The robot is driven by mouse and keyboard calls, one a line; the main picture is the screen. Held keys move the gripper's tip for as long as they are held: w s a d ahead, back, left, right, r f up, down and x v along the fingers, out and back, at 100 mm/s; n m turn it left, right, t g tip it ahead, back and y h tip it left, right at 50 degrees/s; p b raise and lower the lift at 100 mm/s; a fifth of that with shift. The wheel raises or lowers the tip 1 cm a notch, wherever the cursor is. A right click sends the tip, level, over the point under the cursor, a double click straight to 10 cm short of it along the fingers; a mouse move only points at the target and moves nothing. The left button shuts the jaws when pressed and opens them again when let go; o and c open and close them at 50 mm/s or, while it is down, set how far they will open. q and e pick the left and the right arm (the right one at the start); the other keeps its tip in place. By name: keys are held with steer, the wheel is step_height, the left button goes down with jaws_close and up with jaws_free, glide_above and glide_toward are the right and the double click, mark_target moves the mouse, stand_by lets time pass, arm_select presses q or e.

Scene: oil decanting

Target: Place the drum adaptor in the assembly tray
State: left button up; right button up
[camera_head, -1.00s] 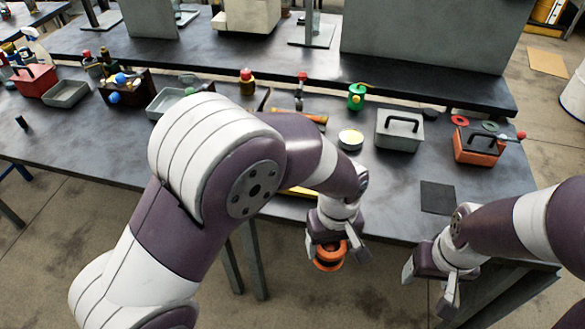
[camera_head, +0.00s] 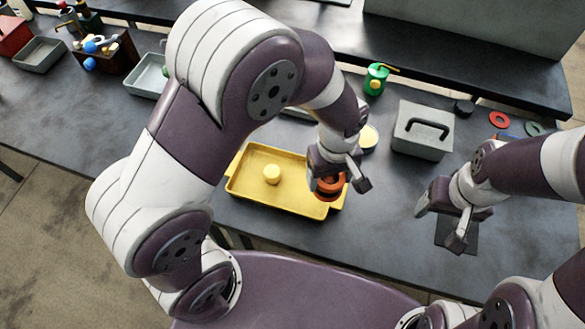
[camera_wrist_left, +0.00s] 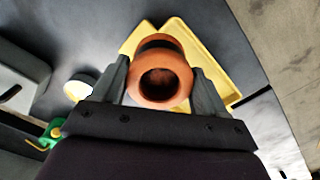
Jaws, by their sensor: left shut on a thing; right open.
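The drum adaptor (camera_head: 328,188) is an orange-red ring-shaped piece with a dark band. My left gripper (camera_head: 340,180) is shut on it. In the left wrist view the drum adaptor (camera_wrist_left: 160,78) sits between the two fingers, its round opening facing the camera. The yellow assembly tray (camera_head: 245,190) lies on the table, with a small yellow round piece (camera_head: 272,174) inside. The adaptor is over the tray's right end; its height above it is hard to tell. The tray (camera_wrist_left: 221,84) shows behind the adaptor in the wrist view. My right gripper (camera_head: 438,222) is open and empty at the right.
A grey lidded box (camera_head: 422,130) with a black handle and a pale-topped round tin (camera_head: 368,137) stand right of the tray. A green oil can (camera_head: 376,78) is behind. A dark mat (camera_head: 456,234) lies below my right gripper.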

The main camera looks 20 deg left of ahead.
arm_select(q)
steer(key=a+f, duration=0.1)
steer(key=a, duration=0.2)
steer(key=a+f, duration=0.2)
steer(key=a, duration=0.1)
steer(key=a+f+p, duration=0.1)
steer(key=a+f, duration=0.1)
steer(key=shift+w+a+f, duration=0.2)
steer(key=shift+w+a, duration=0.15)
steer(key=shift+a, duration=0.05)
steer(key=f, duration=0.2)
steer(key=shift+s+f, duration=0.25)
steer(key=shift+f, duration=0.15)
steer(key=shift+d+f+p, duration=0.1)
steer(key=shift+f+p, duration=0.2)
steer(key=shift+w+f, duration=0.1)
arm_select(e)
steer(key=shift+s+a+r, duration=0.1)
steer(key=shift+s+r, duration=0.05)
steer(key=shift+r, duration=0.4)
steer(key=shift+s+r, duration=0.15)
steer(key=shift+r, duration=0.35)
arm_select(q)
steer(key=o, duration=1.5)
steer(key=shift+f, duration=0.1)
